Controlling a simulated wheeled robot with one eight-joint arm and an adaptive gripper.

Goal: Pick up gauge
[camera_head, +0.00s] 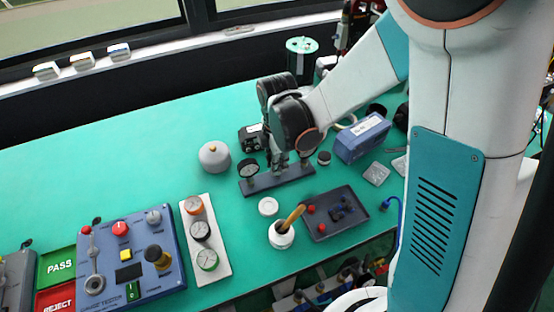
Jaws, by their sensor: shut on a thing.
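A small round gauge (248,168) with a pale dial and dark rim stands upright at the left end of a dark bar-shaped stand (296,176). My gripper (279,166) points down over the middle of this stand, just right of that gauge and apart from it. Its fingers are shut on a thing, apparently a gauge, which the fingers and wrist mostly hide. I cannot tell whether the held thing still touches the stand.
A blue box (362,138) and dark tray (350,224) are to the right. A white pot (281,236) with a wooden-handled tool stands in front. A round grey vessel (214,157) is left. A blue test panel (127,263) sits front left. The green bench (110,165) is clear at back left.

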